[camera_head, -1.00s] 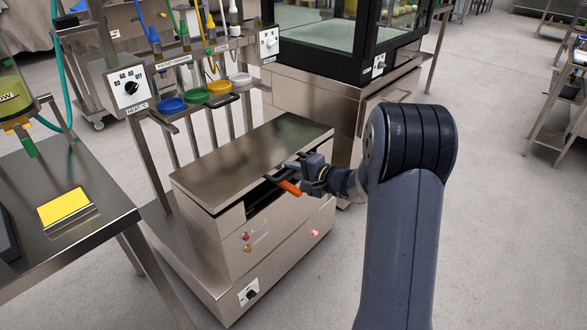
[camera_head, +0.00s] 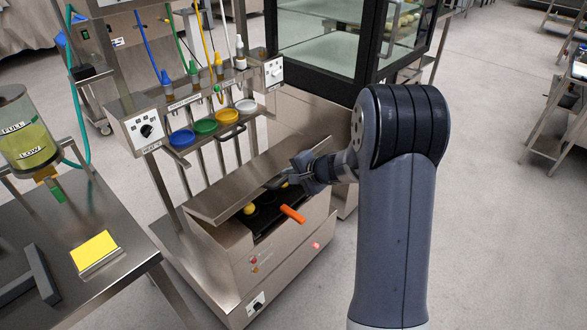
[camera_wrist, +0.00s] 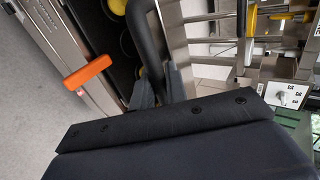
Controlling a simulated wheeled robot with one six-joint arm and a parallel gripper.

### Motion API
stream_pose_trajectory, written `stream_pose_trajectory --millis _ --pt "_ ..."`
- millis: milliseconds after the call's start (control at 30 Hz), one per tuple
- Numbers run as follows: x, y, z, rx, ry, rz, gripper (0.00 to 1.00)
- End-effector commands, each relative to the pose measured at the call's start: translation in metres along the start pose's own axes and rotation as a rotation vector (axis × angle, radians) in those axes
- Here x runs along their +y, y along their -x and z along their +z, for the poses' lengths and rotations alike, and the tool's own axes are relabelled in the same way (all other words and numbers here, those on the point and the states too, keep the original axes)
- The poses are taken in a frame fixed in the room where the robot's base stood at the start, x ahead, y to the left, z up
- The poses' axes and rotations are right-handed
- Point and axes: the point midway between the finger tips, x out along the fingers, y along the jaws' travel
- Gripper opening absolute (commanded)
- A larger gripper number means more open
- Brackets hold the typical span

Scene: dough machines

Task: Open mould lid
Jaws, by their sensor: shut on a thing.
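The steel mould lid (camera_head: 258,170) is tilted partway open, its front edge raised above the machine body (camera_head: 275,255). My gripper (camera_head: 281,183) is at the lid's raised front edge in the head view. In the wrist view my gripper (camera_wrist: 157,92) is shut on the dark lid handle (camera_wrist: 147,40). Through the gap I see the dark mould (camera_head: 264,218) with yellow dough (camera_head: 249,209) inside. An orange-gripped lever (camera_head: 292,213) sticks out at the front, apart from my gripper; it also shows in the wrist view (camera_wrist: 87,72). My fingertips are partly hidden in the head view.
A rack with coloured cups (camera_head: 205,127) and bottles stands behind the lid. A glass-fronted cabinet (camera_head: 325,50) is at the back. A steel table (camera_head: 120,250) with a yellow pad (camera_head: 95,250) is at the left. The floor at the right (camera_head: 500,240) is clear.

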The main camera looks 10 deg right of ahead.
Motion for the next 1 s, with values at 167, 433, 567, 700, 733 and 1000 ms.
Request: stream_pose_trajectory --millis 167,433,567,700,733,1000 --pt "-0.027 0.01 0.0 0.001 0.004 0.057 0.0" --pt "-0.05 0.013 0.001 0.001 0.004 0.153 0.0" --pt "-0.061 0.013 0.001 0.001 0.004 0.199 0.0" --pt "-0.072 0.013 0.001 0.0 0.005 0.25 0.0" --pt "-0.075 0.013 0.001 0.001 0.006 0.26 0.0" --pt "-0.096 0.011 0.001 0.002 0.002 0.32 0.0"
